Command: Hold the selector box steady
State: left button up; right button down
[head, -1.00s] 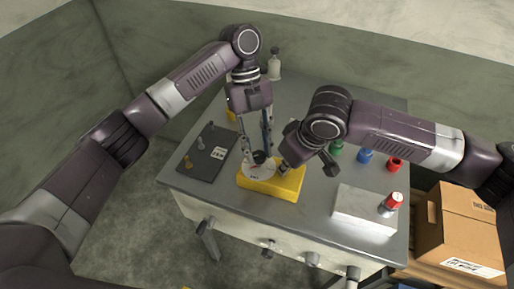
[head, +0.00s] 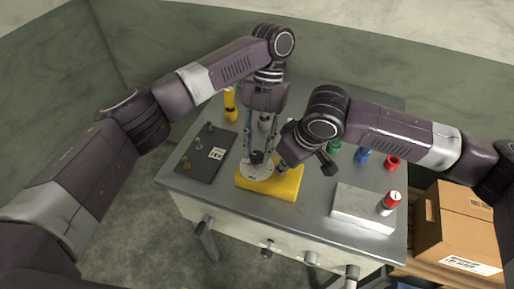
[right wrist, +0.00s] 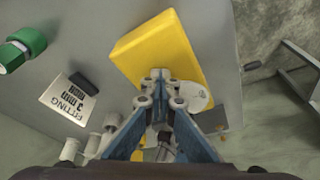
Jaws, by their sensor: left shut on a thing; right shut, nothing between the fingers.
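The yellow selector box (head: 284,189) lies flat near the front of the grey table. A pale round dial (head: 256,173) with a dark knob (head: 257,158) sits on its top. My left gripper (head: 260,153) points down from above and is shut on the dark knob. My right gripper (head: 283,167) is shut and empty, its tips against or just over the box's top right of the dial; contact is hard to tell. In the right wrist view the closed fingertips (right wrist: 160,76) overlap the yellow box (right wrist: 160,48), with part of the dial (right wrist: 194,97) beside them.
A dark panel (head: 206,154) with small fittings lies left of the box. Green (head: 333,147), blue (head: 363,156) and red (head: 392,163) fittings stand to the right. A yellow bottle (head: 230,104) stands behind.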

pick_arm(q)
jog(key=shift+s+d, duration=0.1)
jog(key=shift+s, duration=0.05)
pick_arm(e)
jog(key=shift+s+d+f, duration=0.1)
jog(key=shift+d+f, duration=0.1)
jog(key=shift+f, duration=0.15)
pick_arm(q)
jog(key=o, duration=1.2)
jog(key=shift+c, duration=0.2)
jog(key=a+v, duration=0.1)
jog(key=v, duration=1.1)
jog(key=shift+d, duration=0.45)
pick_arm(e)
jog(key=shift+w+r, duration=0.2)
jog(key=shift+r, duration=1.1)
jog(key=shift+a+r, duration=0.15)
jog(key=shift+r, duration=1.3)
